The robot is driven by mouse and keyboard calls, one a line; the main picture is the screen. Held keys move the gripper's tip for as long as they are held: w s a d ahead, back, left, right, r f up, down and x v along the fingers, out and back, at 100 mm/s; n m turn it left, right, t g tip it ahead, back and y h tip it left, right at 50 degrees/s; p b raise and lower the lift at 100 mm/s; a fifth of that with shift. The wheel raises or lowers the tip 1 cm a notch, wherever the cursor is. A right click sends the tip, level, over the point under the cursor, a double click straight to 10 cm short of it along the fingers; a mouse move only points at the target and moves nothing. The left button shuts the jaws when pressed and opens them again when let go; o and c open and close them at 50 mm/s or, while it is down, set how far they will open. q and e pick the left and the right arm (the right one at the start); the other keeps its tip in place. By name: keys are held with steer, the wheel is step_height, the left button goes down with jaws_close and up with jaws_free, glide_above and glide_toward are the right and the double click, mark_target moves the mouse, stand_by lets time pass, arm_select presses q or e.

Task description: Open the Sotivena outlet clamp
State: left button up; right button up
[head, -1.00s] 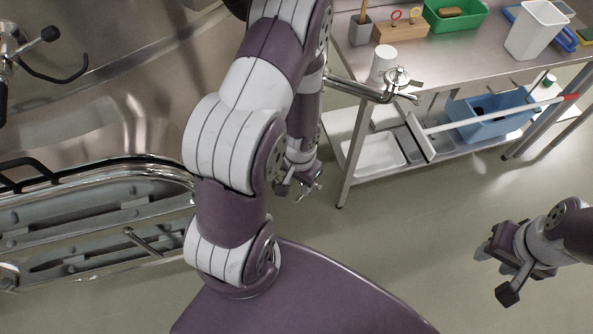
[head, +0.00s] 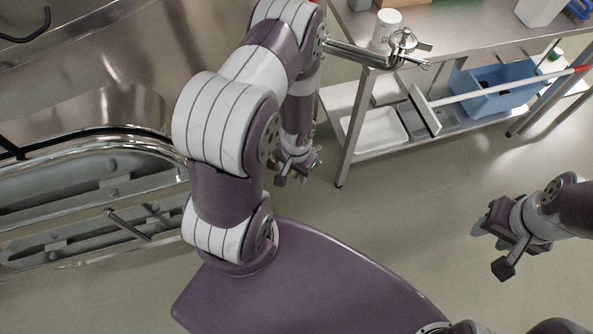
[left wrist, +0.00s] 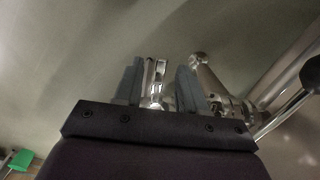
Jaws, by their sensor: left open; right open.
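A steel outlet pipe (head: 350,50) runs out from behind my left arm toward the table, with a clamp-like fitting (head: 404,41) at its end. I cannot read a Sotivena name on it. My left gripper (head: 302,163) hangs below the pipe, left of the table leg, apart from that fitting. In the left wrist view its two grey fingers (left wrist: 158,88) are apart, and a shiny metal part (left wrist: 154,78) shows between or beyond them; contact cannot be told. A steel pipe (left wrist: 208,78) stands right of the fingers. My right gripper (head: 495,235) is open over the floor at right.
A steel vat (head: 100,80) fills the left. A black-knobbed lever (left wrist: 308,76) shows in the left wrist view. Floor between is clear.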

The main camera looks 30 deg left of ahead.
mark_target(296, 175)
arm_select(q)
steer(key=shift+w, duration=0.1)
jaws_close()
steer(key=r+g+p, duration=0.1)
steer(key=p, duration=0.4)
steer(key=w+r+g+p, duration=0.1)
steer(key=r+p, duration=0.1)
steer(key=p, duration=0.3)
steer(key=shift+w+r+g, duration=0.1)
steer(key=shift+r+g, duration=0.05)
steer(key=shift+g, duration=0.25)
steer(key=shift+w+g, duration=0.25)
steer(key=shift+g, duration=0.05)
steer(key=shift+w+g, duration=0.25)
steer(key=shift+g, duration=0.15)
steer(key=shift+w+r+g+b, duration=0.55)
steer(key=shift+g+b, duration=0.25)
steer(key=shift+b, duration=0.45)
steer(key=shift+w+r+g+b, duration=0.25)
steer(key=shift+r+g+b, duration=0.3)
steer(key=shift+g+b, duration=0.05)
